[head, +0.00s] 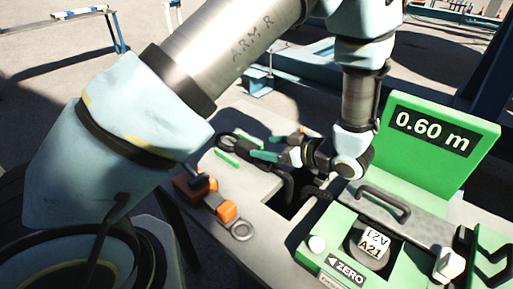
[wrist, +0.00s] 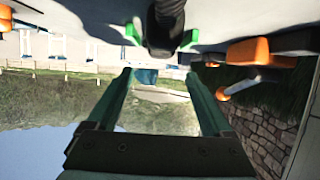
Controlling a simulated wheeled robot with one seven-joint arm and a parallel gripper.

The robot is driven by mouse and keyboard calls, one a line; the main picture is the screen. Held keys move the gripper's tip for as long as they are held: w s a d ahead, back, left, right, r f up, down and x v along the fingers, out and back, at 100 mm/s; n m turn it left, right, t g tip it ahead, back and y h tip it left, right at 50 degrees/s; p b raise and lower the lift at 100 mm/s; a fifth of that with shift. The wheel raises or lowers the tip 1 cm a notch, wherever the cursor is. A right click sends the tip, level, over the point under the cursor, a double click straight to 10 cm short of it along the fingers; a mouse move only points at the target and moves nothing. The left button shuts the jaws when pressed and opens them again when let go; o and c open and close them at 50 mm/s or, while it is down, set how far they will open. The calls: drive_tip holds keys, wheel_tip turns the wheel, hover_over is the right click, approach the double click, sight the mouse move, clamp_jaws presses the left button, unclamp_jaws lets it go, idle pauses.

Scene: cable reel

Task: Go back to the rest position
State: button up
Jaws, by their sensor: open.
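My gripper (head: 258,156) shows in the head view above the grey worktop, left of the green measuring machine, with its green fingers pointing left. In the wrist view my gripper (wrist: 158,76) has its two fingers well apart with nothing between them. A black cable end (wrist: 165,22) sits between two small green holders beyond the fingertips, apart from them. In the head view a black cable loop (head: 232,142) lies by the green pieces. Part of it is hidden behind my gripper.
The green machine (head: 345,240) carries a display (head: 432,131) reading 0.60 m, a grey handle (head: 384,203) and a ZERO label. An orange-handled tool (head: 226,211) lies at the worktop's left edge. A dark opening lies below my wrist. Blue frames stand behind.

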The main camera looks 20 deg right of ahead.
drive_tip(key=shift+s+d+r, duration=0.3)
drive_tip(key=shift+s, duration=0.3)
drive_tip(key=w+r+m+g+h, duration=0.1)
drive_tip(key=w+r+h, duration=0.15)
drive_tip(key=w, duration=0.45)
drive_tip(key=w+r+g+h, duration=0.1)
drive_tip(key=w+h, duration=0.2)
drive_tip(key=w, duration=0.3)
drive_tip(key=w+a+r+m+g+h, duration=0.25)
drive_tip(key=w+a+r, duration=0.2)
drive_tip(key=a, duration=0.35)
drive_tip(key=s+a+m+g, duration=0.1)
drive_tip(key=s+a+g, duration=0.1)
drive_tip(key=s+a, duration=0.2)
drive_tip(key=s+a+m+g+y, duration=0.1)
drive_tip(key=s+a, duration=0.3)
drive_tip(key=a, duration=0.7)
drive_tip(key=s+a+r+m+g, duration=0.1)
drive_tip(key=s+a+g, duration=0.2)
drive_tip(key=s+a, duration=0.2)
drive_tip(key=shift+a+y, duration=0.3)
drive_tip(key=shift+a, duration=1.1)
